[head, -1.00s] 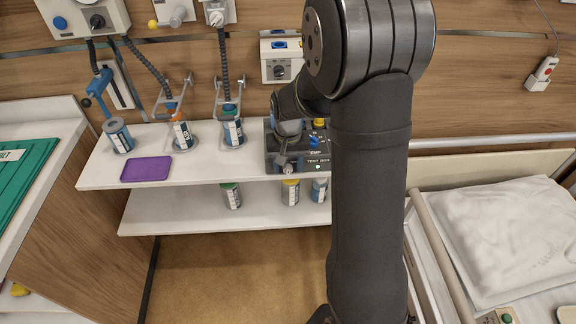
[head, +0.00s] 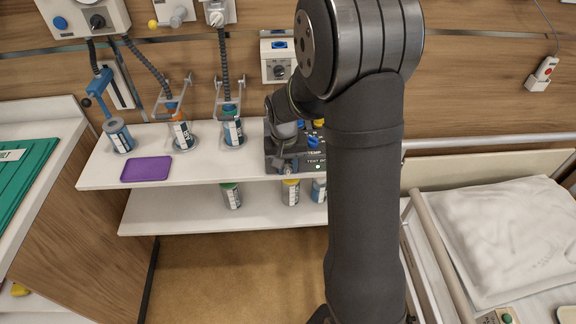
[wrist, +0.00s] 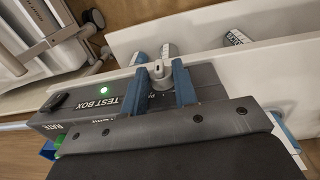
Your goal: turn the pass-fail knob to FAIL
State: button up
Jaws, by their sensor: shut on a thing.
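The dark grey test box (head: 314,166) stands on the white upper shelf, partly hidden behind my arm in the head view. The test box also fills the middle of the wrist view (wrist: 80,112), with its "TEST BOX" lettering and a lit green lamp. My gripper (wrist: 160,70) has its two blue fingers on either side of a small light grey knob (wrist: 158,73) on the box and is shut on it. In the head view my gripper (head: 286,163) is at the box's front left. The PASS and FAIL marks and the knob's pointer cannot be read.
A purple tray (head: 146,169) and several labelled canisters stand on the shelf left of the box. More canisters are on the lower shelf (head: 180,214). A black switch (wrist: 57,101) sits near the green lamp. A bed with a pillow (head: 505,240) is at right.

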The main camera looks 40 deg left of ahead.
jog(key=t+h, duration=0.3)
jog(key=shift+s+a+f, duration=0.15)
jog(key=shift+s+a, duration=0.2)
jog(key=shift+a, duration=0.05)
jog(key=shift+s+a+f+t+h, duration=0.1)
jog(key=shift+t+h, duration=0.6)
jog(key=shift+s+a+f+t+h, duration=0.1)
jog(key=shift+t+h, duration=0.6)
jog(key=o, duration=1)
jog(key=v, duration=1.7)
jog(key=shift+s+a, duration=0.2)
jog(key=shift+w+d, duration=0.1)
